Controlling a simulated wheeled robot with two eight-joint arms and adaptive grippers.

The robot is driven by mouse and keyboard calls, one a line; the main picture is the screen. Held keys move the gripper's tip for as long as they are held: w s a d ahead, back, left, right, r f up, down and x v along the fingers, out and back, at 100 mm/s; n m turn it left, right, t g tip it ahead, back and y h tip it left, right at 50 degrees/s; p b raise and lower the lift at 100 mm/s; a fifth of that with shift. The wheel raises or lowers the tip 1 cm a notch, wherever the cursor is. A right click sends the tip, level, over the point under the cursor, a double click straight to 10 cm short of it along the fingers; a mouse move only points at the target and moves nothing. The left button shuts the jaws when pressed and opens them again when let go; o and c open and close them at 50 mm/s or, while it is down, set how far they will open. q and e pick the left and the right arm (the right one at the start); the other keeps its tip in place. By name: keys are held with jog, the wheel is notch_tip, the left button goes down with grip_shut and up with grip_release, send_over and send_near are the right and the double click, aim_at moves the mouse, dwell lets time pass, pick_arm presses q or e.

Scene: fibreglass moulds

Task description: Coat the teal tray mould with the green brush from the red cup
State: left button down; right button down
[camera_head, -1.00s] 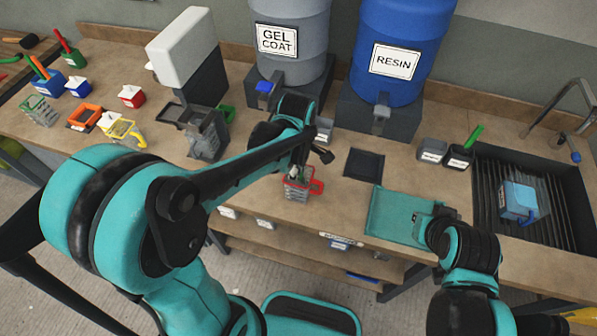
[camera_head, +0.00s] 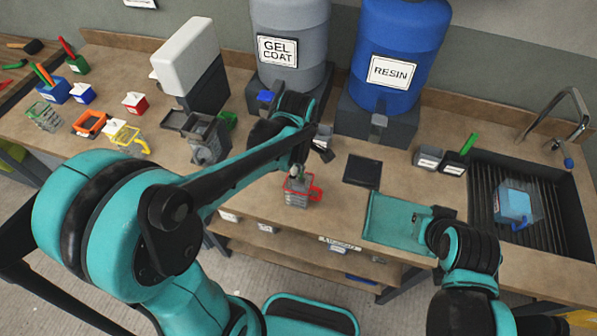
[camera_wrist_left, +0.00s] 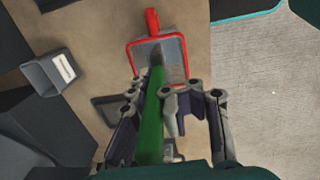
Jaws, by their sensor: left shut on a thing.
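The red-rimmed cup (camera_head: 297,197) stands on the bench near the front edge; its red rim also shows in the left wrist view (camera_wrist_left: 172,44). My left gripper (camera_wrist_left: 156,103) is shut on the green brush (camera_wrist_left: 151,128), above the cup. The brush's dark tip lies over the cup's opening in the wrist view; I cannot tell how deep it reaches. The teal tray mould (camera_head: 388,222) lies flat on the bench to the right of the cup. My right gripper (camera_head: 430,217) is at the tray's right edge; its fingers are too small and dark to read.
A gel coat drum (camera_head: 291,45) and a blue resin drum (camera_head: 402,45) stand behind. Other cups and holders fill the left.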

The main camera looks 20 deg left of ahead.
pick_arm(q)
jog(key=shift+s+r+p, duration=0.1)
jog(key=shift+r+p, duration=2.25)
jog(key=shift+r, duration=0.9)
notch_tip(320, 180, up, 5)
jog(key=p, duration=0.4)
send_over(298, 179)
jog(key=shift+d, duration=0.1)
